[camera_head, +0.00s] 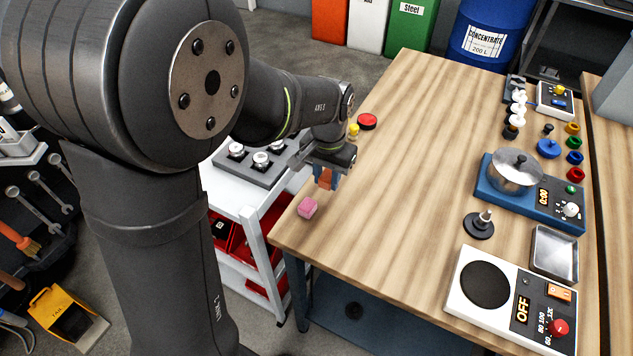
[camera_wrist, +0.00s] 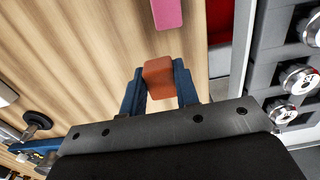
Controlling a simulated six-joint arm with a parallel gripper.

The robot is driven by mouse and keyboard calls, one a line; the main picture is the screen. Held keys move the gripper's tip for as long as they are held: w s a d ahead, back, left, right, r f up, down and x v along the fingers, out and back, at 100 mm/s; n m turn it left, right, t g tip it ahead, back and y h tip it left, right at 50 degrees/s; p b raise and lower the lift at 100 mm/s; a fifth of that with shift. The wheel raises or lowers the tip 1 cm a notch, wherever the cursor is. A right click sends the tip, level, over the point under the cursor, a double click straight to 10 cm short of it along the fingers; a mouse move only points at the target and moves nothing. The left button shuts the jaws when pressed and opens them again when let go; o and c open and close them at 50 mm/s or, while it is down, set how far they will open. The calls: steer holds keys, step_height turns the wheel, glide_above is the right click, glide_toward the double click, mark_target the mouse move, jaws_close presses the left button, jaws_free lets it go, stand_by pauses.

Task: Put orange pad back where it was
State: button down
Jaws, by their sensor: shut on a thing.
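The orange pad (camera_wrist: 158,77) is a small block held between the two blue fingers of my gripper (camera_wrist: 159,85) in the wrist view. In the head view the orange pad (camera_head: 324,178) shows at the fingertips of my gripper (camera_head: 325,180), over the left edge area of the wooden table (camera_head: 420,200). I cannot tell whether the pad touches the tabletop. A pink block (camera_head: 307,207) lies on the table near its left corner, just in front of the gripper. The pink block also shows in the wrist view (camera_wrist: 167,13), apart from the orange pad.
A grey tray with metal parts (camera_head: 262,160) stands on a white cart left of the table. A red disc (camera_head: 367,121) and a yellow piece (camera_head: 353,130) are behind the gripper. Devices, a pot (camera_head: 515,172) and small parts fill the right side. The table's middle is clear.

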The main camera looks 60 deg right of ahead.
mark_target(320, 194)
steer(key=shift+w+d+f, duration=0.2)
steer(key=shift+w+f, duration=0.1)
steer(key=shift+w, duration=0.15)
steer(key=shift+w+d+f, duration=0.15)
steer(key=shift+w+f, duration=0.1)
steer(key=shift+w, duration=0.2)
steer(key=shift+f, duration=2.05)
steer(key=shift+f, duration=0.15)
steer(key=c, duration=1.1)
jaws_free()
